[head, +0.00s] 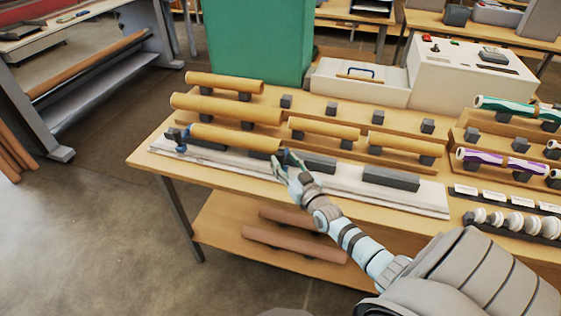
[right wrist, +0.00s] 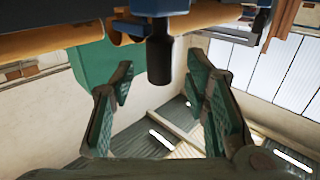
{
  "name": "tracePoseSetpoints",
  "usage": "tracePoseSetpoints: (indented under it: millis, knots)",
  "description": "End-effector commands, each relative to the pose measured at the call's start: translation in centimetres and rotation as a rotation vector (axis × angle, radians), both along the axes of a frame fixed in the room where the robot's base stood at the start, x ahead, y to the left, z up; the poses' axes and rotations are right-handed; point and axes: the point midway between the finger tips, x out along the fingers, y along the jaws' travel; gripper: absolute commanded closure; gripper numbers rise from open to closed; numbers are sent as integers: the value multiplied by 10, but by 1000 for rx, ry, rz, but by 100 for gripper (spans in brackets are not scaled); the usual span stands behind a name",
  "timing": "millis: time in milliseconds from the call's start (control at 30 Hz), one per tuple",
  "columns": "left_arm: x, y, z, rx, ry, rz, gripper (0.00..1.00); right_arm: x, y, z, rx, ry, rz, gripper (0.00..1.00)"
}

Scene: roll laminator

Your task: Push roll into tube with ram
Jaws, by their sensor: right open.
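A tan tube (head: 235,138) lies along the pale board at the table's front left, with a small blue fitting (head: 182,141) near its left end. My right gripper (head: 285,162) is at the tube's right end, open. In the right wrist view a dark cylindrical piece (right wrist: 160,60), perhaps the ram's handle, hangs below a blue part (right wrist: 160,6). It shows between the spread fingers of my right gripper (right wrist: 162,80), with gaps on both sides. I cannot make out a roll inside the tube. My left gripper is out of view.
More tan tubes (head: 225,109) lie on racks behind. Dark grey blocks (head: 391,179) sit on the pale board (head: 345,193) to the right. Rolls with green (head: 505,106) and purple (head: 490,158) wraps and white end caps (head: 515,222) are at the right.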

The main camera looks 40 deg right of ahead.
Motion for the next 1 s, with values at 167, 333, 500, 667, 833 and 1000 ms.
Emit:
tracePoseSetpoints:
  millis: [167, 333, 500, 667, 833, 1000]
  knots:
    - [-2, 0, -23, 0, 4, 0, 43, 27, -5, -6, 0, -1, 0, 57]
    - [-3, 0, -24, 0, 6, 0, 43, 33, -6, -3, -1, 1, 0, 57]
    - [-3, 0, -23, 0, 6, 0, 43, 33, -6, -2, -1, 2, 1, 57]
    - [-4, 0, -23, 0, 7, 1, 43, 33, -6, -2, -1, 2, 1, 83]
    - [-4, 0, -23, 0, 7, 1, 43, 33, -5, -2, -1, 2, 1, 100]
    - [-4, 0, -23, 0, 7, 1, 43, 32, -7, -2, -1, 2, 1, 100]
